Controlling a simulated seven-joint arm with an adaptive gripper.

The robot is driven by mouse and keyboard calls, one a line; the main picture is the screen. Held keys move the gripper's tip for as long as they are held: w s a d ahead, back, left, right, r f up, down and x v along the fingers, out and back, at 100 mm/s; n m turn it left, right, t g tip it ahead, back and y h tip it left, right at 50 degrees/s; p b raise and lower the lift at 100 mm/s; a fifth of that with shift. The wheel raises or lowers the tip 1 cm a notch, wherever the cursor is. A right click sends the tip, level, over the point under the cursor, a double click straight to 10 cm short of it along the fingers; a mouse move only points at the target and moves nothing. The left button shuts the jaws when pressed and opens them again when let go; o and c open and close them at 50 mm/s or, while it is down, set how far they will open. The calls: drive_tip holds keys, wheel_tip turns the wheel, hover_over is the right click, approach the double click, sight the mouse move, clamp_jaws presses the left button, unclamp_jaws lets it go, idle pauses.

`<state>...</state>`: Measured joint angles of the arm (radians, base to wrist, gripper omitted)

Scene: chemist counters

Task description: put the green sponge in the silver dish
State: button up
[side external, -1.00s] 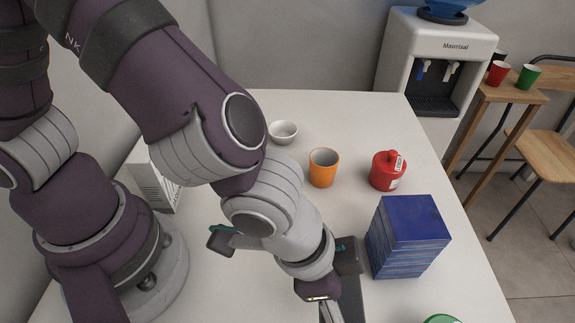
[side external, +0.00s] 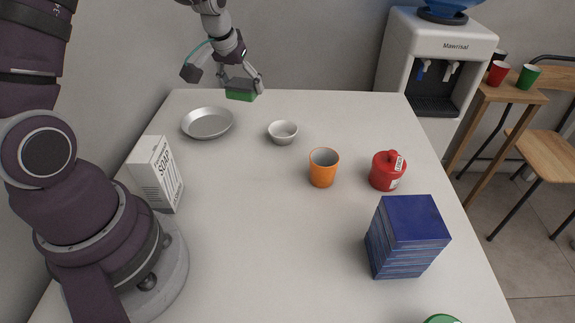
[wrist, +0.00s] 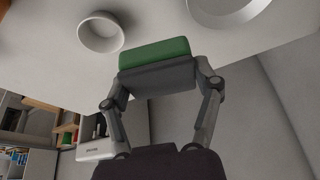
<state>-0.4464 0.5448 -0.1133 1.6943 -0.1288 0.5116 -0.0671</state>
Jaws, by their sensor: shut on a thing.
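The green sponge (side external: 240,95) is held in my gripper (side external: 240,88), which is shut on it at the far edge of the table. In the wrist view the sponge (wrist: 155,52) sticks out past the finger pads of my gripper (wrist: 157,78). The silver dish (side external: 208,123) is a shallow round plate at the far left of the table, nearer the side camera than the sponge and to its left. Part of the dish's rim (wrist: 228,18) shows at the top right of the wrist view. The dish looks empty.
A small white bowl (side external: 283,132) stands right of the dish. A white soap box (side external: 157,174) stands near my base. The middle of the table is clear.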

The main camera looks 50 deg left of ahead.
sight(210, 123)
drive_tip(key=s+a+n+y, duration=0.1)
drive_tip(key=s+a+n, duration=0.25)
drive_tip(key=a, duration=0.55)
drive_tip(key=shift+g, duration=0.4)
drive_tip(key=f, duration=0.6)
drive_tip(key=s+f, duration=0.1)
drive_tip(key=f, duration=0.3)
drive_tip(key=shift+a, duration=0.25)
drive_tip(key=shift+f, duration=0.1)
drive_tip(key=o, duration=0.9)
